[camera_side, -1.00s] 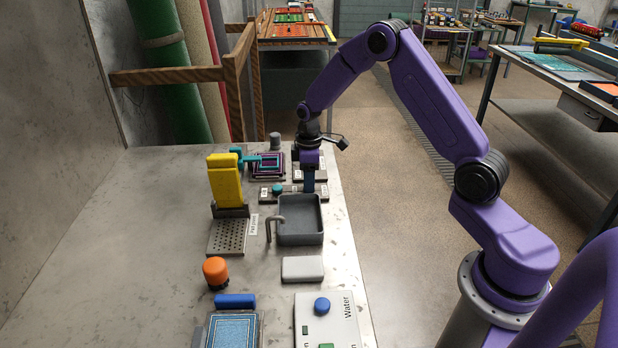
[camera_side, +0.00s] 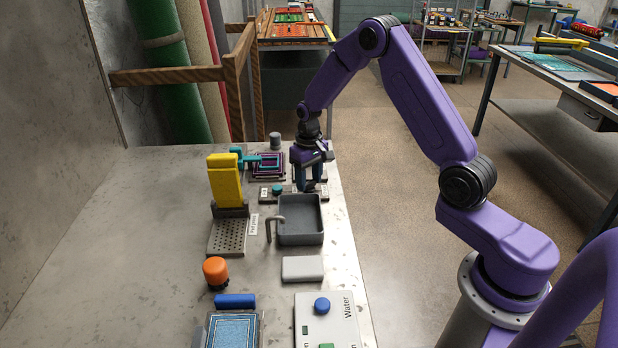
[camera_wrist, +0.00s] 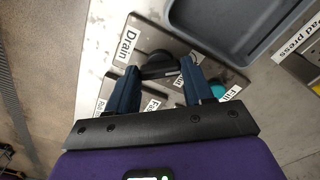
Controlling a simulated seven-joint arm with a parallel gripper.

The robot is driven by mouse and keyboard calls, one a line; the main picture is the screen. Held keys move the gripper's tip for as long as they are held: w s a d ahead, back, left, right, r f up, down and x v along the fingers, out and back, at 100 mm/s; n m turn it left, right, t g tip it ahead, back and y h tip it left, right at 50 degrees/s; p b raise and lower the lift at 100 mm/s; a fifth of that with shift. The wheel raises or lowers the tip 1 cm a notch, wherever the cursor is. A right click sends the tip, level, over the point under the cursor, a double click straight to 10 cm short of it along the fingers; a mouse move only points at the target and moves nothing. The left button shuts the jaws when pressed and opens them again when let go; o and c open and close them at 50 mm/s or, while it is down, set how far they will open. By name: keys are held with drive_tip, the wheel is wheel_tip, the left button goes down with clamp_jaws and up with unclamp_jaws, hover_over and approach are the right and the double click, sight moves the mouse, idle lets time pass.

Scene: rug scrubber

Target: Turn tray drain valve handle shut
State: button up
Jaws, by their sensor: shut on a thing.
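The black drain valve handle (camera_wrist: 158,66) is a dark rounded bar beside the white Drain label (camera_wrist: 126,40) in the wrist view. My gripper (camera_wrist: 160,72) has its blue fingers on either side of the handle and is shut on it. In the side view my gripper (camera_side: 309,187) points down at the table just behind the grey tray (camera_side: 300,241), and its fingers hide the handle there. The tray corner also shows at the top of the wrist view (camera_wrist: 216,45).
A small teal knob (camera_wrist: 231,93) is close to the right finger. A yellow upright part (camera_side: 225,180) on a perforated plate stands left of the tray, with a bent grey spout (camera_side: 270,228) between. A light grey block (camera_side: 302,268) lies in front. The table's right edge is close.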

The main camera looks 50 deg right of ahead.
sight(309, 182)
drive_tip(key=m, duration=0.3)
drive_tip(key=shift+m, duration=2.2)
drive_tip(key=o, duration=0.8)
drive_tip(key=shift+c, duration=0.2)
wheel_tip(309, 182, up, 18)
drive_tip(key=shift+f, duration=0.25)
